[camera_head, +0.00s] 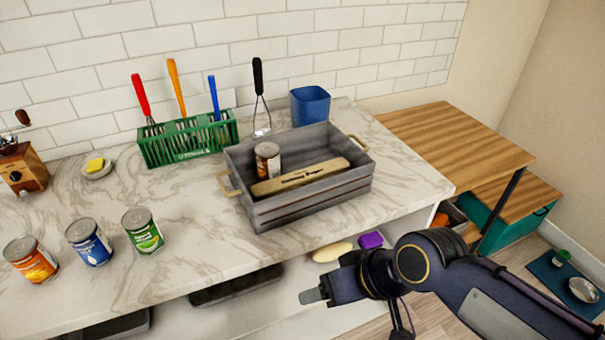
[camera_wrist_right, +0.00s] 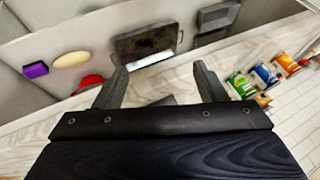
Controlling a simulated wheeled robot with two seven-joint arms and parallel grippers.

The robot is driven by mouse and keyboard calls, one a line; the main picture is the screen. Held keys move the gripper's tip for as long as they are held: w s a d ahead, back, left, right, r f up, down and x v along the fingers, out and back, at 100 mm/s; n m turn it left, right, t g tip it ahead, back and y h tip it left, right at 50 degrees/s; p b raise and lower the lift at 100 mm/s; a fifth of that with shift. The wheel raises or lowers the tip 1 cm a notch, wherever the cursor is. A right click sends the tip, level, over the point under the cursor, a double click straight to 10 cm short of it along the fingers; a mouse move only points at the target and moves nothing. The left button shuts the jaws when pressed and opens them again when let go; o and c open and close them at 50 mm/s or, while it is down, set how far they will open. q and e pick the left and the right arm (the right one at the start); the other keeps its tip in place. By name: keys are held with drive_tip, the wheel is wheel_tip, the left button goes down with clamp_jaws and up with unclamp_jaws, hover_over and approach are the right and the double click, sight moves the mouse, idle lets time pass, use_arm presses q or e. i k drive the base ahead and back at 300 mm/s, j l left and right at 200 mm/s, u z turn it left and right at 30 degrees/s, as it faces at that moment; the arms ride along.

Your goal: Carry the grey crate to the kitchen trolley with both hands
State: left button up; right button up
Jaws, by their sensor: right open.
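The grey crate (camera_head: 310,200) stands on the marble counter, with a tan handle at its left end (camera_head: 228,184) and another at its right end (camera_head: 357,144). It holds a can (camera_head: 267,160) and a long wooden bar (camera_head: 300,177). A wood-topped unit (camera_head: 450,140) to the right of the counter looks like the kitchen trolley. My right gripper (camera_head: 315,297) is in front of the counter, below the crate and apart from it. In the right wrist view its fingers (camera_wrist_right: 161,85) are spread with nothing between them. My left gripper is not in view.
A green rack (camera_head: 188,141) with utensils and a blue cup (camera_head: 310,104) stand behind the crate. Several cans (camera_head: 90,242) stand on the counter at left. Under it are a purple sponge (camera_head: 371,240) and a dark tray (camera_head: 235,286).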

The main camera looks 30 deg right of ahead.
sight(442, 138)
drive_tip(key=l, duration=0.45)
drive_tip(key=i+l+z, duration=0.15)
drive_tip(key=l, duration=0.75)
drive_tip(key=z, duration=0.05)
